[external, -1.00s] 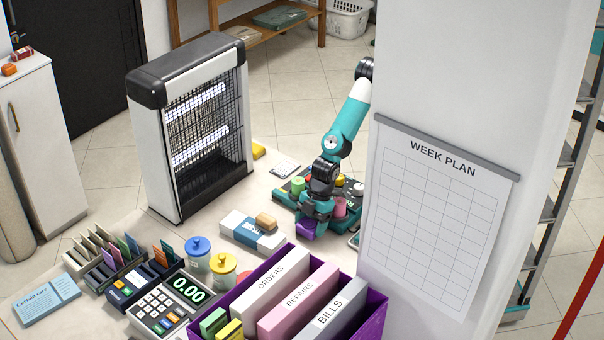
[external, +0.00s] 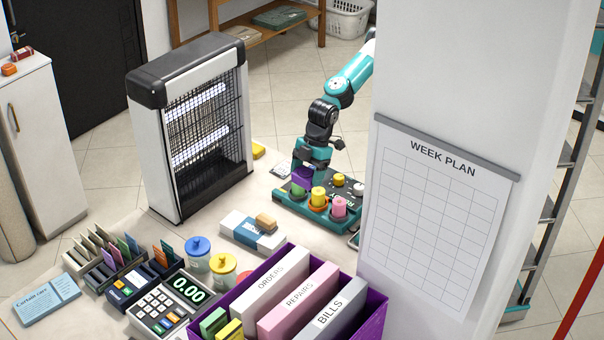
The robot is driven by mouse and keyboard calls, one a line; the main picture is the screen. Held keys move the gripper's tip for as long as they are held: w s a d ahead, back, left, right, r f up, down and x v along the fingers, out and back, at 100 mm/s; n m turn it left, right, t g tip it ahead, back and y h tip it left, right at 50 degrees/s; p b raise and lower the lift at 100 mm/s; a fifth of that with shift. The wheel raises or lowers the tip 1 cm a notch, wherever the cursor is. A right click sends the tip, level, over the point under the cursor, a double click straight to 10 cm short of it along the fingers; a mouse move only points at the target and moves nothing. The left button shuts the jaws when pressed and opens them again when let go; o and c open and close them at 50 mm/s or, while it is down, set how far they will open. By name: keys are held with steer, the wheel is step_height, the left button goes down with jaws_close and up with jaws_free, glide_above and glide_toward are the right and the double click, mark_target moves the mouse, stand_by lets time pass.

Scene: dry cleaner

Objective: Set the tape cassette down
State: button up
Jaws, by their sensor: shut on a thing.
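My gripper (external: 308,168) is shut on a small purple block, which I take to be the tape cassette (external: 302,178). It holds the cassette over the left part of a teal-framed dark tray (external: 289,207). A green spool (external: 298,190) shows just below the cassette and is partly covered by it. I cannot tell whether the cassette touches the spool or the tray.
An orange and yellow spool (external: 318,199), a pink spool (external: 340,207) and a small yellow knob (external: 339,180) stand on the tray. A tall insect-lamp-like heater (external: 190,125) stands left. A white-blue box (external: 252,232) and purple file bin (external: 374,318) are in front. A white pillar (external: 450,80) hides the right.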

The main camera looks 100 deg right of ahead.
steer(key=w+d+f+m+p, duration=0.1)
steer(key=w+d+f, duration=0.2)
steer(key=d, duration=0.3)
steer(key=w+d+f+m+p, duration=0.1)
steer(key=w+d+f, duration=0.15)
steer(key=d, duration=0.35)
steer(key=s+d+f+m+p, duration=0.1)
steer(key=d+f, duration=0.1)
steer(key=d, duration=0.5)
steer(key=s+d+f+m+h, duration=0.1)
steer(key=d+f+m, duration=0.1)
steer(key=d, duration=0.6)
steer(key=s+d+f+m+t+h+p, duration=0.1)
steer(key=d+f, duration=0.2)
steer(key=d, duration=0.5)
steer(key=shift+s+f+m+p, duration=0.25)
steer(key=shift+f+m+p, duration=0.05)
steer(key=s+d+f+m+h+p, duration=0.1)
steer(key=s+d+f+m, duration=0.1)
steer(key=s+d+f, duration=0.4)
steer(key=s+d, duration=0.2)
steer(key=s, duration=0.2)
steer(key=shift+d+f, duration=0.15)
steer(key=shift+f, duration=0.25)
